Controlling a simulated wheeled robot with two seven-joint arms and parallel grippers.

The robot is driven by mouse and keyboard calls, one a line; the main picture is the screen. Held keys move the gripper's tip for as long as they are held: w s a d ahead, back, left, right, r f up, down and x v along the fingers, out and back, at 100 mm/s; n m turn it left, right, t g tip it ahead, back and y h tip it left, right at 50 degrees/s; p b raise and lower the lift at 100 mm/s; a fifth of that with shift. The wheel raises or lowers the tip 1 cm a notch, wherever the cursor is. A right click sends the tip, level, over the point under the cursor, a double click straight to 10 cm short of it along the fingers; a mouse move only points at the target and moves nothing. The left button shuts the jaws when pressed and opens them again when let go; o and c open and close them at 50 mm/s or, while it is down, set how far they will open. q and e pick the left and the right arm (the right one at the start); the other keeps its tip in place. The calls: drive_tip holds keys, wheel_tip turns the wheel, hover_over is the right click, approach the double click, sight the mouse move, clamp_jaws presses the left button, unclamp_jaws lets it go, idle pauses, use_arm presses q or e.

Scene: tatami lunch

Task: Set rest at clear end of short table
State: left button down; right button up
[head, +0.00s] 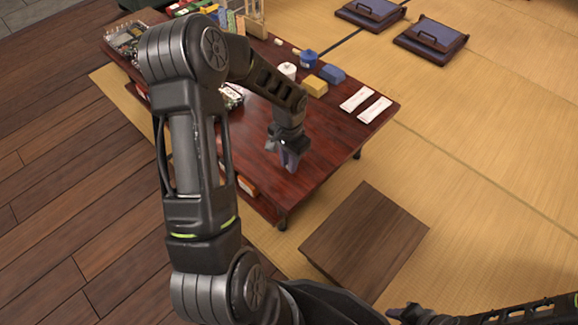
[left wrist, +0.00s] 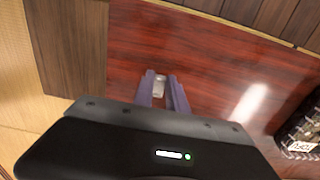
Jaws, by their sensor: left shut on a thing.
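The low red-brown lacquered table (head: 330,130) has a bare near end. My left gripper (head: 287,158) is over that bare end, pointing down. In the left wrist view, the gripper's fingers (left wrist: 164,92) are shut on a small pale piece, likely the rest (left wrist: 159,84). The rest is mostly hidden between the fingers and cannot be made out in the head view. Red tabletop (left wrist: 210,60) shows below it; I cannot tell whether it touches the top. Part of my right arm shows at the lower right of the head view; its jaws are unclear.
A white roll (head: 287,69), a yellow block (head: 314,86), a blue block (head: 332,74) and two white packets (head: 357,99) lie on the table's far part. A brown wooden slab (head: 365,245) is on the tatami in front. Blue cushions (head: 430,38) lie behind.

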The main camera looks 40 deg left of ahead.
use_arm(q)
drive_tip(key=shift+f, duration=0.45)
drive_tip(key=shift+f, duration=0.1)
drive_tip(key=c, duration=1.3)
unclamp_jaws()
drive_tip(key=shift+c, duration=0.2)
wheel_tip(320, 180, up, 12)
drive_tip(key=p, duration=0.4)
